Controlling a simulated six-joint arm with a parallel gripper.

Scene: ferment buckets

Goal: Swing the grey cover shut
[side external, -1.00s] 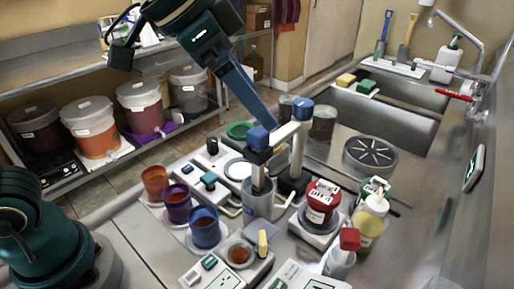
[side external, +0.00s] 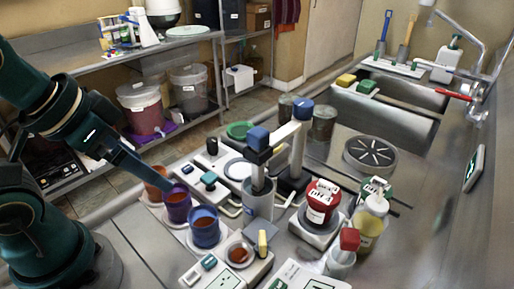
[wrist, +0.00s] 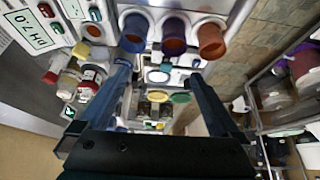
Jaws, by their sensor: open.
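I cannot clearly pick out a hinged grey cover. A dark grey slotted disc (side external: 371,155) lies flat on the steel counter at the right, and a pale round plate (side external: 238,169) lies on a white unit beside the grey pot (side external: 258,203).
A blue cup (side external: 205,230) and an orange cup (side external: 157,184) flank the purple one. A post with a blue top (side external: 258,139) rises above the grey pot. Sink basins (side external: 390,118) lie behind.

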